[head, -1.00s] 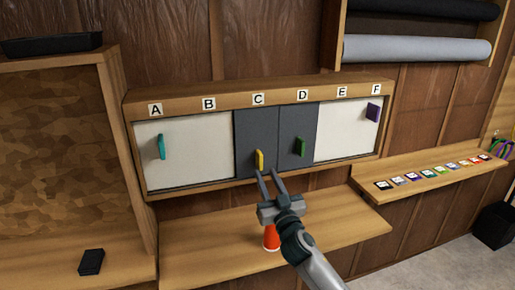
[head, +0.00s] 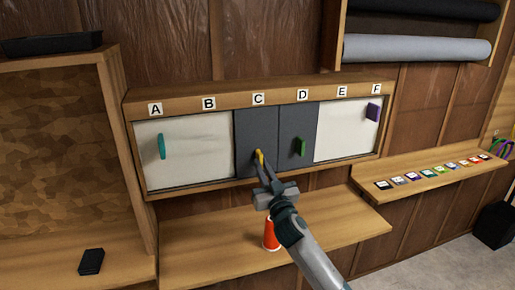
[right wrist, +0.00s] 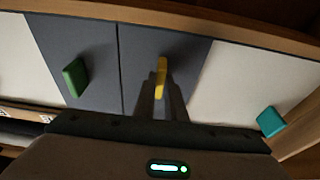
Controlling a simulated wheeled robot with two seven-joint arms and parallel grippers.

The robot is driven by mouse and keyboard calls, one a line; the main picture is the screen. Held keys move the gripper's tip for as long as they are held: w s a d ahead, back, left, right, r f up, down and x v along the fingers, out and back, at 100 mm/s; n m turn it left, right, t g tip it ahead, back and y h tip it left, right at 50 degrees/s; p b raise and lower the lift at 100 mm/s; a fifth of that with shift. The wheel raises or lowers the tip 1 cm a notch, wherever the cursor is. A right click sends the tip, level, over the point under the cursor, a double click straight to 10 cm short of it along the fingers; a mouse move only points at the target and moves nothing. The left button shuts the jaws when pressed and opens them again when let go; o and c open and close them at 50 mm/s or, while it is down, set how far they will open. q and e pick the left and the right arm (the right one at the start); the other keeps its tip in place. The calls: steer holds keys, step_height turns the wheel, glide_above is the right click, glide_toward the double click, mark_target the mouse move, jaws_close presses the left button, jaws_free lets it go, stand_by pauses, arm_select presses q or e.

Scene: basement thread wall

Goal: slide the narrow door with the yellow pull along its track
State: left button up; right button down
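The yellow pull (head: 259,156) is on a narrow dark grey door (head: 243,128) under label C in the wall cabinet. It also shows in the right wrist view (right wrist: 161,77). My right gripper (head: 260,160) is at the pull, its two fingers close together on either side of it and shut on it; the fingers hide part of the pull. In the right wrist view the fingers (right wrist: 161,88) flank the pull. A second narrow grey door with a green pull (head: 300,147) stands beside it under D. My left gripper is not in view.
White doors with a teal pull (head: 161,146) and a purple pull (head: 373,112) fill the cabinet's ends. A red cup-like object (head: 271,236) stands on the shelf (head: 200,255) below. Several coloured cards lie on the right ledge (head: 400,198).

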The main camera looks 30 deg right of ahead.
steer(key=shift+w+a+f, duration=0.1)
steer(key=shift+w+a, duration=0.05)
steer(key=shift+a, duration=0.65)
steer(key=w+a+b, duration=0.2)
steer(key=w+a, duration=0.1)
steer(key=a, duration=0.9)
steer(key=shift+a, duration=0.3)
steer(key=c, duration=1.8)
jaws_free()
steer(key=shift+c, duration=0.2)
steer(key=s+a+p, duration=0.1)
steer(key=s, duration=0.5)
steer(key=shift+s+a, duration=0.25)
steer(key=shift+s, duration=0.15)
